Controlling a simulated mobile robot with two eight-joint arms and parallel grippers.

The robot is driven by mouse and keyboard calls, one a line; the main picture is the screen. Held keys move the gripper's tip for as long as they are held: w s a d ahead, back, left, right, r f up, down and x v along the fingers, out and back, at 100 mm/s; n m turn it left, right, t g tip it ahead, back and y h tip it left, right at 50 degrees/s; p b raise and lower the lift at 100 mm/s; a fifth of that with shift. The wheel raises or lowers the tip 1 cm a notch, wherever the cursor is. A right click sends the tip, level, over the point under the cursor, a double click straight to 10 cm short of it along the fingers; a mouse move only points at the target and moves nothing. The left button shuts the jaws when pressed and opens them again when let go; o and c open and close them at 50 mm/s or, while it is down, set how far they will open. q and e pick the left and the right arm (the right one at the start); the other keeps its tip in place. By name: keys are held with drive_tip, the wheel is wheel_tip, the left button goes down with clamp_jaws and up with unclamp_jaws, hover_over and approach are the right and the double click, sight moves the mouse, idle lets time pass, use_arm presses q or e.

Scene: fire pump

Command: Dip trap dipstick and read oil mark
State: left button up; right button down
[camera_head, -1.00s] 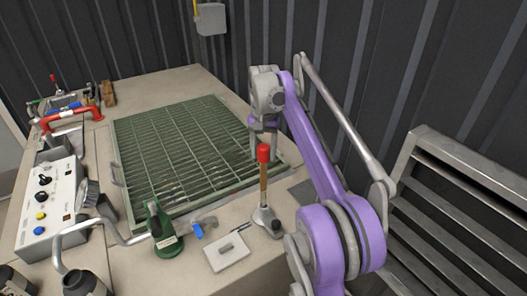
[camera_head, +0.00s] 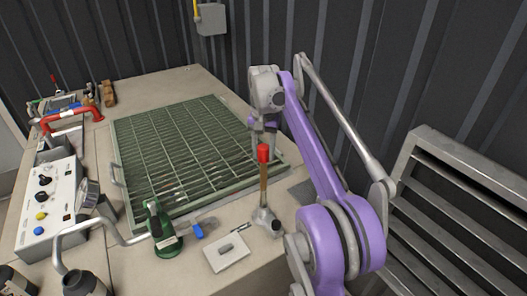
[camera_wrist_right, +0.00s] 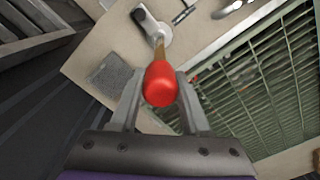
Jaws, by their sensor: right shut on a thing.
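A stick with a red knob (camera_head: 263,153) and a brown rod, seemingly the dipstick, stands nearly upright at the right front of the table. Its lower end meets a small grey metal fitting (camera_head: 266,221). My right gripper (camera_head: 263,138) comes down over the knob from above and behind. In the right wrist view the red knob (camera_wrist_right: 160,84) lies between the two grey fingers (camera_wrist_right: 158,92), which are shut on it. The rod runs from it to the fitting. Any oil mark is too small to tell. My left gripper is not in view.
A green grating (camera_head: 185,150) covers the table's middle. A white plate (camera_head: 227,252), a blue piece (camera_head: 197,231) and a green-based tool (camera_head: 165,240) lie near the fitting. A control box (camera_head: 48,210) stands left. A slatted metal frame (camera_head: 465,200) stands right.

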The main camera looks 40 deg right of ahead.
sight(264, 161)
idle(0.5)
wheel_tip(264, 161, down, 14)
drive_tip(key=b, duration=0.6)
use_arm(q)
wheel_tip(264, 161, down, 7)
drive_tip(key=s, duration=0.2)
use_arm(e)
drive_tip(key=shift+a+f, duration=0.1)
drive_tip(key=shift+f, duration=0.1)
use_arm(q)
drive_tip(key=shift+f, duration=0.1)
use_arm(e)
drive_tip(key=shift+c, duration=1.8)
unclamp_jaws()
drive_tip(key=shift+f, duration=0.1)
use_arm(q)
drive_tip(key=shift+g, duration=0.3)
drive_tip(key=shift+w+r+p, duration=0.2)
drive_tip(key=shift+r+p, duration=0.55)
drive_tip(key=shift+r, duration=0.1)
use_arm(e)
wheel_tip(264, 161, up, 11)
